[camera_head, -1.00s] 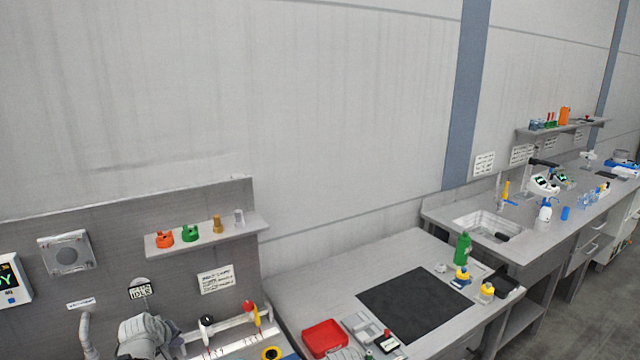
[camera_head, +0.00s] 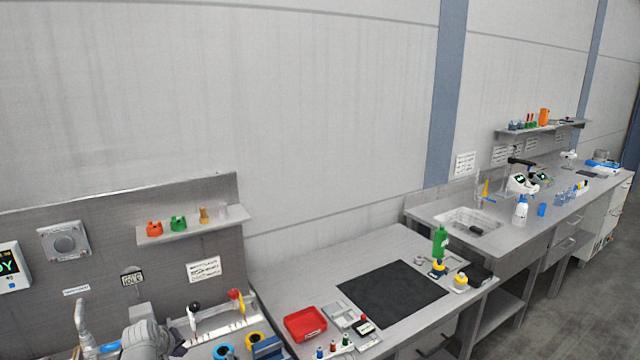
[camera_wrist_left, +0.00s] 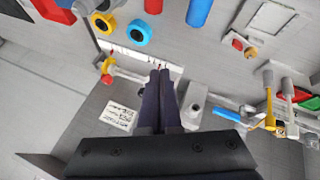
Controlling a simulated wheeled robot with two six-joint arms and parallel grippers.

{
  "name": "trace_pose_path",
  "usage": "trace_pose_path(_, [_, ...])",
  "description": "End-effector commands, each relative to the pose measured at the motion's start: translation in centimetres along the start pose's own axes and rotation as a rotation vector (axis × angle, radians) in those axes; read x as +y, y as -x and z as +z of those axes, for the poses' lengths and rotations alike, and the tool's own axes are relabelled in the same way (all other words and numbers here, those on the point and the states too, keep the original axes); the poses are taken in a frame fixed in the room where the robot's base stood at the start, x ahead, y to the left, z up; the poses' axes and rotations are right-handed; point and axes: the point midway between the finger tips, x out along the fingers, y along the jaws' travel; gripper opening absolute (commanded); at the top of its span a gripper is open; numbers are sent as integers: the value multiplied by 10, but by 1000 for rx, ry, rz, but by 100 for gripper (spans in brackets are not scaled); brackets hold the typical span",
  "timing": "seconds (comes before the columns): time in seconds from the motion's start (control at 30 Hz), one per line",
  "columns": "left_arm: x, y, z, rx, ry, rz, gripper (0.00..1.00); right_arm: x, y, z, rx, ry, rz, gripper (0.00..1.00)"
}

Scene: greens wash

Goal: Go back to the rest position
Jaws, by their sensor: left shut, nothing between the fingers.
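In the left wrist view my left gripper (camera_wrist_left: 160,78) is shut, its two dark fingers together with nothing between them. It points toward a grey panel with a white strip (camera_wrist_left: 135,58) beyond the fingertips. In the head view the grey end of my left arm (camera_head: 148,338) shows at the bottom left, in front of the wash bench, and its fingers are hard to make out there. My right gripper shows in neither view.
A red tray (camera_head: 305,324) and a black mat (camera_head: 392,292) lie on the middle bench. A shelf (camera_head: 195,227) with coloured caps hangs at left. A sink (camera_head: 468,222) is farther right. Blue (camera_wrist_left: 139,32) and yellow (camera_wrist_left: 104,23) rings show in the left wrist view.

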Motion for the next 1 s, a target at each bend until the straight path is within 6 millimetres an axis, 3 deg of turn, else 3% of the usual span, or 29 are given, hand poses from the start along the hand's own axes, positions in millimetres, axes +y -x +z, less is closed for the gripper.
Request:
trace_pose_path(0.27, [24, -6, 49, -86, -127, -18, 0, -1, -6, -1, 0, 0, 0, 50])
trace_pose_path(0.47, [48, -7, 106, -185, -282, -43, 0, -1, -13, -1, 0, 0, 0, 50])
trace_pose_path(0.57, [59, -6, 146, -252, -391, -61, 0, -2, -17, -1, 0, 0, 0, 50])
trace_pose_path(0.8, [75, 17, 274, -465, -782, -138, 0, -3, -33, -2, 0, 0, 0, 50])
trace_pose_path(0.9, [73, 30, 312, -533, -921, -174, 0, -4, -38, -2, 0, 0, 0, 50])
trace_pose_path(1.0, [69, 41, 339, -582, -1025, -204, 0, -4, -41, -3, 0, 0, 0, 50])
